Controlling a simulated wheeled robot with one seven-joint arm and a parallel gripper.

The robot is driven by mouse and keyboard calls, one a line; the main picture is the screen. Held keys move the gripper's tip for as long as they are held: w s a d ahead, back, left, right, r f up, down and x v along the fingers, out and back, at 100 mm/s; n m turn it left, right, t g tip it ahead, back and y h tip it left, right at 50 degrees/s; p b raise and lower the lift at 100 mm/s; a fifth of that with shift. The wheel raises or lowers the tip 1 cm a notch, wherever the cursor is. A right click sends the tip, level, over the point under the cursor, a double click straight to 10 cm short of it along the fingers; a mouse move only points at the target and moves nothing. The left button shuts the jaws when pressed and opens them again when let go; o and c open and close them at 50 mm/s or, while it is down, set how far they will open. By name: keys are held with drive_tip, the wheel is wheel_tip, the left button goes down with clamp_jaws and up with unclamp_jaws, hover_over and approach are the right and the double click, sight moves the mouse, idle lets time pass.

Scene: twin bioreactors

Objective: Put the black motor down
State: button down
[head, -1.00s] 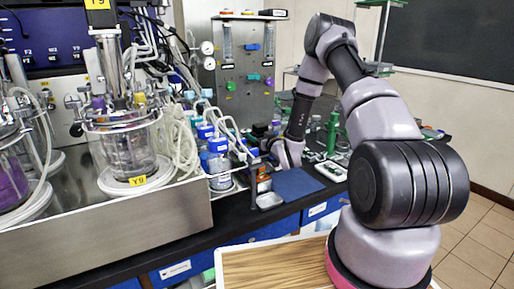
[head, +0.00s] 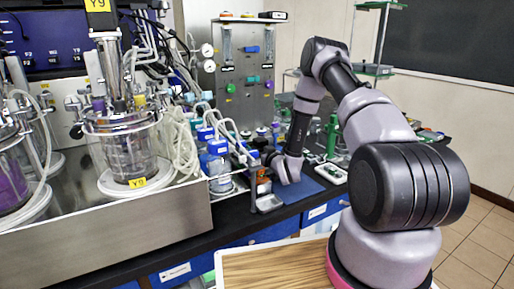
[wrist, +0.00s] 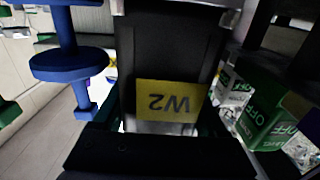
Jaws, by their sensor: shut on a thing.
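The black motor (wrist: 170,55), with a yellow label reading W2 upside down, fills the middle of the wrist view. My gripper (head: 288,172) is shut on it; the fingers are mostly hidden in both views. In the head view my gripper is low over the blue mat (head: 307,191) on the black bench. A dark part beside my gripper (head: 268,156) in the head view looks like the motor's end. I cannot tell whether the motor touches the mat.
A small metal tray (head: 269,204) lies just left of the mat. A white tray (head: 332,172) lies to the right. Green boxes marked OFF (wrist: 262,110) and a blue flanged part (wrist: 68,62) flank the motor.

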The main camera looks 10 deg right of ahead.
drive_tip(key=shift+f, duration=0.15)
unclamp_jaws()
drive_tip(key=shift+s+f, duration=0.1)
drive_tip(key=shift+f, duration=0.05)
